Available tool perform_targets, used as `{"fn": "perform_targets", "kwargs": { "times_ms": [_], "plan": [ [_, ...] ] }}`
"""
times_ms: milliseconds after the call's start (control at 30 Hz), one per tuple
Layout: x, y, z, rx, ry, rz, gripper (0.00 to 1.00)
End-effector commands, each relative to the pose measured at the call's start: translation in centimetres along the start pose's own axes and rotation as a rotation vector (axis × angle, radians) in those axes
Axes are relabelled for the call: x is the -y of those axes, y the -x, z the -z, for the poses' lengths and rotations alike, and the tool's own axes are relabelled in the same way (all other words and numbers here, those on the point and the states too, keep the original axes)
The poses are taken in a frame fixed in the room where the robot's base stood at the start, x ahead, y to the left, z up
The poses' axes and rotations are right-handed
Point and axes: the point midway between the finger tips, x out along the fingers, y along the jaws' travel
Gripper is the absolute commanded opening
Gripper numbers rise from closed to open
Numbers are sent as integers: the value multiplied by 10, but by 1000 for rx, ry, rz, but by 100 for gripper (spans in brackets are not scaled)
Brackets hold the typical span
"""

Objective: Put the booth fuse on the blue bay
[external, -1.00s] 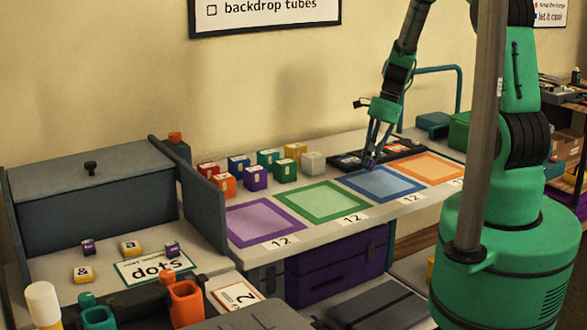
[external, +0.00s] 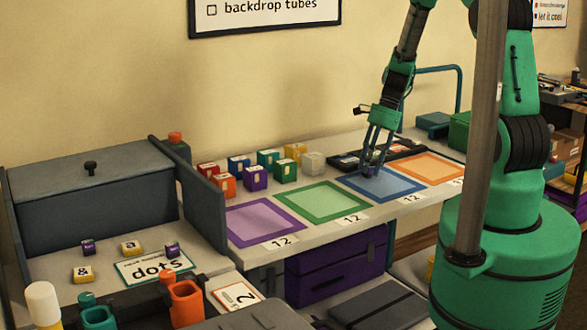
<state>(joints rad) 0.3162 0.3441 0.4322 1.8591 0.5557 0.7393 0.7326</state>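The blue bay (external: 398,189) is a blue-framed square on the long shelf, between the green bay and the orange bay. My gripper (external: 370,171) points down at the back left part of the blue bay, with its fingertips at or just above the surface. A small purplish piece (external: 368,169) shows between the fingertips and looks gripped. It may be the booth fuse, but it is too small and too covered by the fingers to make out. I cannot tell whether it touches the bay.
A purple bay (external: 265,222), a green bay (external: 320,201) and an orange bay (external: 428,167) share the shelf. Several coloured cubes (external: 256,177) stand behind the left bays. A dark tray (external: 405,150) lies behind the blue bay, close to my gripper.

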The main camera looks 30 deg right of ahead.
Motion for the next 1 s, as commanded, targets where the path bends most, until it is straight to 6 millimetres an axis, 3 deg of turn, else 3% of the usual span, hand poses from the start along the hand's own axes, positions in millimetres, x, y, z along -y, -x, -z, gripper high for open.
{"fn": "perform_targets", "kwargs": {
  "times_ms": [367,1000],
  "plan": [
    [1,19,-2,-1,1,2,35],
    [0,112,-1,-1,0,2,35]
  ]
}}
